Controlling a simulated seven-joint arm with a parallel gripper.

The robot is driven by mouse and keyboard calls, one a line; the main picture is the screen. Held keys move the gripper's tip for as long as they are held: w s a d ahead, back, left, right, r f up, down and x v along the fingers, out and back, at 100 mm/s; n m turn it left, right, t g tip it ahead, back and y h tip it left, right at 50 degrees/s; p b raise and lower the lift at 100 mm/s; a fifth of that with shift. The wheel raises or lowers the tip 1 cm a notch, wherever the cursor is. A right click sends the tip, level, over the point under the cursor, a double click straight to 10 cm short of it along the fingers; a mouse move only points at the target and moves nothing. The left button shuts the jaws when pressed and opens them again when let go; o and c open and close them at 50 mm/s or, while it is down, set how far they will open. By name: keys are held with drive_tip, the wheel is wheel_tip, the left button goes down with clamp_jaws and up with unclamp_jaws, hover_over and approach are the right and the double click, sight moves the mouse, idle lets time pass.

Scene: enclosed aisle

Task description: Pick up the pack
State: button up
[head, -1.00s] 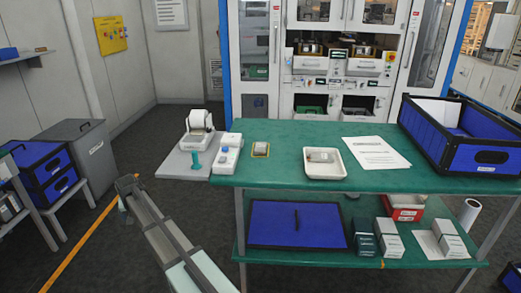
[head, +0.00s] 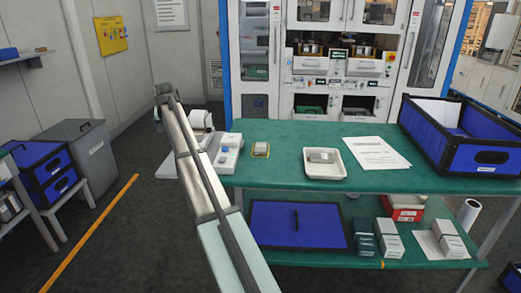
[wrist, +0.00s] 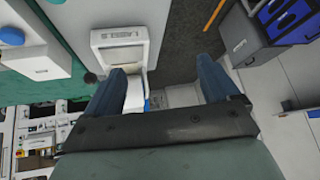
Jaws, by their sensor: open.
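A small grey-and-white pack (head: 321,157) lies in a white tray (head: 338,171) on the green table. A smaller pale item (head: 261,148) sits in a yellow outline to its left. I cannot tell for certain which one the task calls the pack. In the wrist view, my gripper (wrist: 165,78) is open, its two blue fingers wide apart with nothing held between them. A white label printer (wrist: 118,42) shows beyond the left finger. No pack shows in the wrist view. In the head view, my arm crosses in front of the table's left end and partly hides the printer (head: 200,122).
A white device (head: 229,150) stands on the table's left end. A blue crate (head: 470,140) and paper (head: 375,153) are at the right. Bins stand at far left.

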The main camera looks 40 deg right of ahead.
drive_tip(key=s+d+m+g, duration=0.1)
drive_tip(key=s+d, duration=0.3)
drive_tip(key=d, duration=0.5)
drive_tip(key=s+d+m+g, duration=0.1)
drive_tip(key=s+d, duration=0.4)
drive_tip(key=d, duration=0.4)
drive_tip(key=m+g, duration=0.1)
approach(260, 147)
drive_tip(key=shift+w+d+f+h, duration=0.1)
drive_tip(key=shift+w+f+h, duration=0.1)
drive_tip(key=shift+w+f, duration=0.3)
drive_tip(key=shift+w+f+h, duration=0.2)
drive_tip(key=shift+w+f, duration=0.05)
drive_tip(key=shift+f, duration=0.5)
drive_tip(key=shift+s+x, duration=0.15)
drive_tip(key=shift+x, duration=1.25)
drive_tip(key=shift+s+x, duration=0.15)
drive_tip(key=shift+x, duration=1.2)
drive_tip(key=shift+d+f, duration=0.1)
drive_tip(key=shift+c, duration=0.4)
drive_tip(key=c, duration=1.2)
